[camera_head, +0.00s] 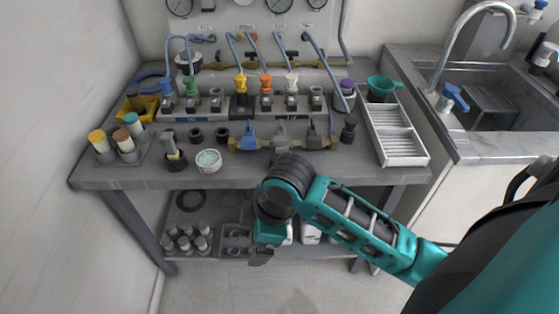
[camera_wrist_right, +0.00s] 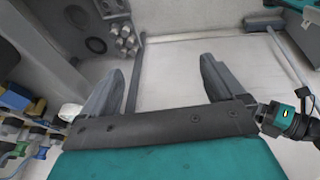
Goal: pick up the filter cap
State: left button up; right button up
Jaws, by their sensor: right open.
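I cannot tell for certain which part is the filter cap. A round white-topped piece (camera_head: 208,160) sits near the front edge of the workbench, left of centre. Several small dark round pieces (camera_head: 196,135) stand behind it, and a dark one with an upright grey part (camera_head: 173,150) stands to its left. My right gripper (camera_head: 262,255) is in front of the bench, below the tabletop level and partly hidden by my wrist. In the right wrist view, my right gripper (camera_wrist_right: 160,88) has its fingers wide apart with nothing between them. My left gripper is not in view.
The workbench (camera_head: 110,176) carries hoses, valves and coloured fittings. A white slotted tray (camera_head: 404,148) and green funnel (camera_head: 382,86) are at its right. The lower shelf holds several cylinders (camera_head: 186,242). A sink (camera_head: 490,105) stands right; the floor (camera_head: 235,285) in front is clear.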

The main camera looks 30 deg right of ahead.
jog(key=w+d+r+n, duration=0.1)
jog(key=w+d+n, duration=0.1)
jog(key=w+n, duration=0.25)
notch_tip(320, 180, up, 11)
jog(key=n+g+h, duration=0.2)
jog(key=n, duration=0.3)
send_over(282, 153)
jog(key=shift+w+a+r, duration=0.15)
jog(key=shift+w, duration=0.25)
notch_tip(282, 153, down, 7)
jog(key=shift+f+b, duration=0.1)
jog(key=shift+b, duration=0.35)
jog(key=shift+s+d+f, duration=0.15)
jog(key=shift+f, duration=1.25)
jog(key=shift+s+d+f, duration=0.1)
jog(key=shift+d+f, duration=0.05)
jog(key=shift+f, duration=1.2)
jog(key=c, duration=1.1)
